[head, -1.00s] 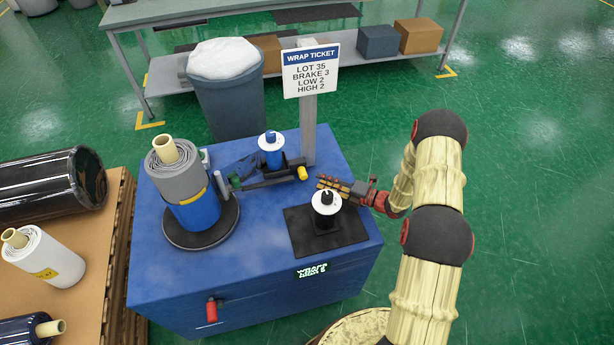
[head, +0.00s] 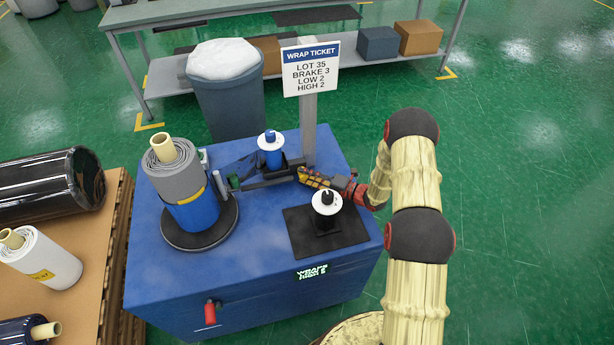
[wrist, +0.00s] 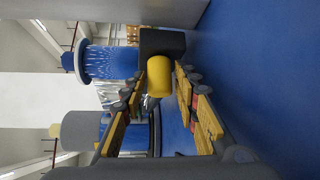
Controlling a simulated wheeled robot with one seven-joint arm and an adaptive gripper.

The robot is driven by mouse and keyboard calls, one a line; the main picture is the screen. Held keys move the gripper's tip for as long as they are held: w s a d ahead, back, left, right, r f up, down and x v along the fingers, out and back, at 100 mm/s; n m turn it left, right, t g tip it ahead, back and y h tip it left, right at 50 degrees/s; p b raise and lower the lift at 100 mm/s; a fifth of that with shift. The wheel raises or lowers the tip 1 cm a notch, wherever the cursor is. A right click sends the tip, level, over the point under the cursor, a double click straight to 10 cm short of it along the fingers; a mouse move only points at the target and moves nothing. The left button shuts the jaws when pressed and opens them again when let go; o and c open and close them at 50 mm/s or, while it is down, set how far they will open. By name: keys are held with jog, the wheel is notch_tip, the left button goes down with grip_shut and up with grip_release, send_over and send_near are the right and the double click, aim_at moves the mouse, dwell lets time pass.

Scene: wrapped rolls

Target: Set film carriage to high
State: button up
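The film carriage appears to be the dark bar assembly (head: 262,183) on the blue machine, beside a spool with a blue top (head: 270,150). A yellow knob (wrist: 160,77) on a black block shows in the wrist view. My gripper (head: 303,175) is at the carriage's right end and hides most of the knob in the head view. In the wrist view my gripper (wrist: 158,85) is open, its yellow-padded fingers on either side of the knob. Contact cannot be told. The ticket (head: 311,70) reads LOT 35, BRAKE 3, LOW 2, HIGH 2.
A grey roll on a blue core (head: 185,180) stands on a black turntable at left. A white-flanged spool with a black knob (head: 326,203) stands on a black pad just in front of my gripper. A red handle (head: 211,311) is on the front face. A glowing label (head: 312,271) is hard to read.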

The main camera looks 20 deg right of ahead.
jog(key=shift+c, duration=1.2)
jog(key=c, duration=0.4)
grip_shut()
notch_tip(320, 180, up, 12)
jog(key=p, duration=0.7)
jog(key=shift+f+p, duration=0.2)
jog(key=shift+p, duration=0.2)
jog(key=shift+w, duration=0.15)
jog(key=o, duration=0.7)
grip_release()
jog(key=shift+r, duration=0.1)
jog(key=shift+s+d, duration=0.15)
jog(key=shift+s, duration=0.05)
jog(key=v, duration=1.1)
jog(key=shift+s+d, duration=0.25)
